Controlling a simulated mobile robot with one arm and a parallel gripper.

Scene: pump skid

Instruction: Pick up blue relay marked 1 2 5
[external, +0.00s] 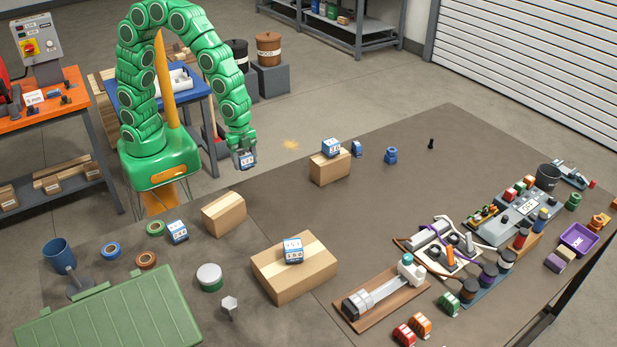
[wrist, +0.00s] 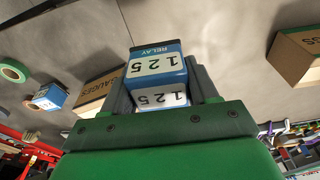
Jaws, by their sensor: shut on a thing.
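My gripper (external: 244,150) is shut on a blue and white relay (external: 248,160) and holds it in the air just off the table's far left edge. In the wrist view the relay (wrist: 157,70) sits between the two grey fingers (wrist: 160,88), and its label reads RELAY and 1 2 5, seen upside down. Other blue and white relays stand on the table: one on the large front carton (external: 292,251), one on the back carton (external: 332,147), and one beside the left carton (external: 178,232). Their numbers are too small to read surely.
Cartons stand at the left (external: 224,213), front (external: 294,278) and back (external: 330,168). A green case (external: 110,315) fills the front left. Pump parts and an electrical panel (external: 515,212) crowd the right. The middle of the grey table (external: 400,195) is clear.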

